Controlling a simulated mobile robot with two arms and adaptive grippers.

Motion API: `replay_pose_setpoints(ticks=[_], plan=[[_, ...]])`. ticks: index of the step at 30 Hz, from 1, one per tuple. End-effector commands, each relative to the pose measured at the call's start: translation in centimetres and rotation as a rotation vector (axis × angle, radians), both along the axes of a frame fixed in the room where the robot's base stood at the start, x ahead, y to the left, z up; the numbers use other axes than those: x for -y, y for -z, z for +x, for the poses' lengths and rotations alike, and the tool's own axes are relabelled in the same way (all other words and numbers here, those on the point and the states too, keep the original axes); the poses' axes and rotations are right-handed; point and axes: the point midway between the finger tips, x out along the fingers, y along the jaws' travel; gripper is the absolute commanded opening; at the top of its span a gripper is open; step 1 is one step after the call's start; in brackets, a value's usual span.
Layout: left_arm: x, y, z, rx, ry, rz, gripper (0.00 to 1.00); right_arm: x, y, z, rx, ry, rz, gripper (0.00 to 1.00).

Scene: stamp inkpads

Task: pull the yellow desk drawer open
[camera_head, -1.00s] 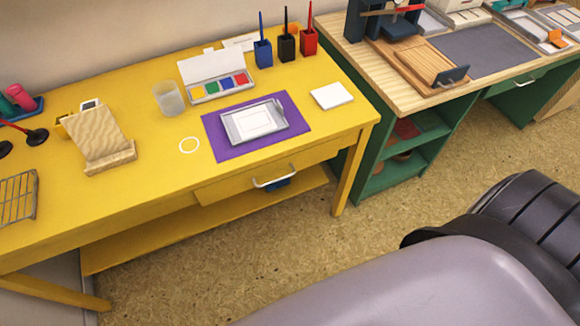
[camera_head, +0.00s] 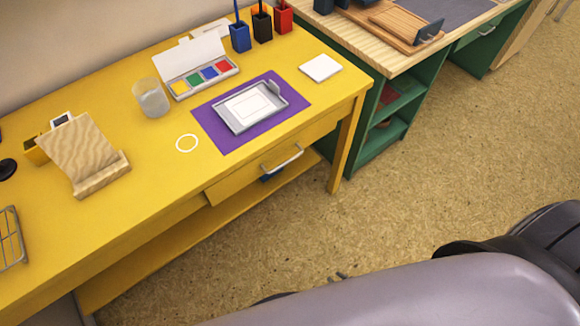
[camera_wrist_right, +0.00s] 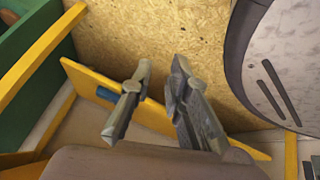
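The yellow desk drawer (camera_head: 236,182) is in the front of the yellow desk and looks shut, about level with the desk front. Its pale bar handle (camera_head: 283,163) stands out near the middle of the drawer front. My right gripper (camera_head: 341,277) shows only as small dark fingertips past my grey arm, below and in front of the drawer. In the right wrist view my right gripper (camera_wrist_right: 161,68) is open, with nothing between its two fingers. I cannot make out the handle there. My left gripper is not in view.
A yellow desk leg (camera_head: 346,140) stands right of the drawer. A yellow lower shelf (camera_head: 160,261) holds a blue thing (camera_wrist_right: 107,94). A green desk (camera_head: 368,140) stands at the right. The purple mat (camera_head: 221,139) lies above the drawer. The floor in front is clear.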

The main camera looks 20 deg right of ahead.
Motion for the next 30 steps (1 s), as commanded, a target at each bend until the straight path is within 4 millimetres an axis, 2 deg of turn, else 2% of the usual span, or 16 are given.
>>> replay_pose_setpoints(ticks=[1, 5, 8, 11, 14, 15, 18, 22, 25, 30], plan=[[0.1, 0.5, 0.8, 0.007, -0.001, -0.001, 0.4, 0.0, -0.1, 1.3, 0.053, -0.028, -0.013, 0.17], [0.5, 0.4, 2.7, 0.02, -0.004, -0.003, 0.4, -0.1, -2.1, 4.6, 0.201, -0.112, -0.063, 0.17], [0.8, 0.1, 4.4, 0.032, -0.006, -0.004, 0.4, 0.0, -4.4, 7.4, 0.344, -0.189, -0.124, 0.17], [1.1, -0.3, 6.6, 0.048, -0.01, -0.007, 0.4, 0.1, -7.8, 10.4, 0.53, -0.285, -0.223, 0.17], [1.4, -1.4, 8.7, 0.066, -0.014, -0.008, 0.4, 0.0, -12.9, 13.0, 0.758, -0.402, -0.373, 0.17], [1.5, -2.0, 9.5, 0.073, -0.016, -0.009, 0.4, -0.1, -15.1, 13.7, 0.846, -0.446, -0.44, 0.17], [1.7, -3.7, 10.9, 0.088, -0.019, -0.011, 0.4, -0.5, -20.3, 14.4, 1.034, -0.542, -0.601, 0.17], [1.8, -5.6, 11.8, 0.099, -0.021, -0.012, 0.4, -1.2, -25.1, 14.2, 1.198, -0.623, -0.76, 0.17], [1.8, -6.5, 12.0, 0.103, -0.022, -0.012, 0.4, -1.6, -27.1, 13.9, 1.263, -0.653, -0.824, 0.17], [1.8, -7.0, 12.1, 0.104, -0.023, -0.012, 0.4, -2.1, -28.2, 14.7, 1.288, -0.665, -0.852, 0.17]])
